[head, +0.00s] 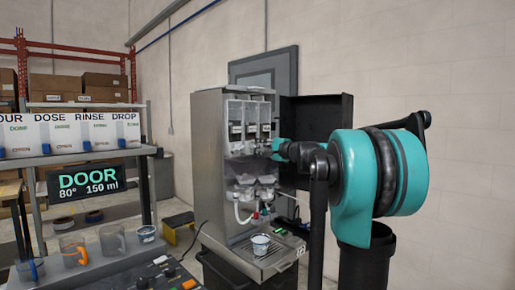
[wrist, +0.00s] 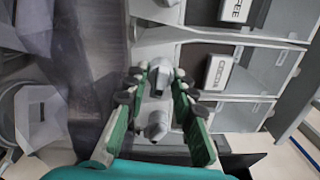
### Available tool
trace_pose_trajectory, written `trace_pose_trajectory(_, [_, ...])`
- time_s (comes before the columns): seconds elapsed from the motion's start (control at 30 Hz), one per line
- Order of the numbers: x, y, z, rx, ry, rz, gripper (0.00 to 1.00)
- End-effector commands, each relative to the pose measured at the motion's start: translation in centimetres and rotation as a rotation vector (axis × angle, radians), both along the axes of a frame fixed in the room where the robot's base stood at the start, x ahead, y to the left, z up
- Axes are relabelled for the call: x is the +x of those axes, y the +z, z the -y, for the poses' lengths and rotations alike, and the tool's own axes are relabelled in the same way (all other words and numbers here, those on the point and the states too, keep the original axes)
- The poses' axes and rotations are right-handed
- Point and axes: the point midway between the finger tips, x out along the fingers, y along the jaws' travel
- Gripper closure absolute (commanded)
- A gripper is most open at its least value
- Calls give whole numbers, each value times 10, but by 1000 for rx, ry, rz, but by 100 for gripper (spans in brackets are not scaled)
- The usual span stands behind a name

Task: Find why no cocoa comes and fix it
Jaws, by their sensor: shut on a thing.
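The dispenser (head: 212,150) stands open, with its dark door (head: 318,118) swung out to the right. Several canisters (head: 236,112) stand in a row inside its upper part. In the wrist view one white canister label (wrist: 219,72) reads COCOA, and another label (wrist: 236,11) partly shows COFFEE. My gripper (head: 277,146) reaches into the right side of the cabinet at canister height. In the wrist view its green fingers (wrist: 160,84) are shut on a grey spout-like piece (wrist: 160,72) beside the cocoa canister. A second grey piece (wrist: 157,125) lies between the fingers, nearer the palm.
A display (head: 88,183) reads DOOR, 80° and 150 ml. A cup (head: 260,244) stands on the drip tray (head: 273,259). White funnels (head: 246,180) and hoses sit below the canisters. Several mugs (head: 112,240) stand on the left counter.

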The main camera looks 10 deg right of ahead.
Motion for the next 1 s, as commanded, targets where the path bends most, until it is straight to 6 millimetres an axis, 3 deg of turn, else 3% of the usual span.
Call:
trace_pose_trajectory(0.5, [0,-2,0,249,-2,-181,100])
trace_pose_trajectory(1.0, [0,-2,0,285,-2,-209,100])
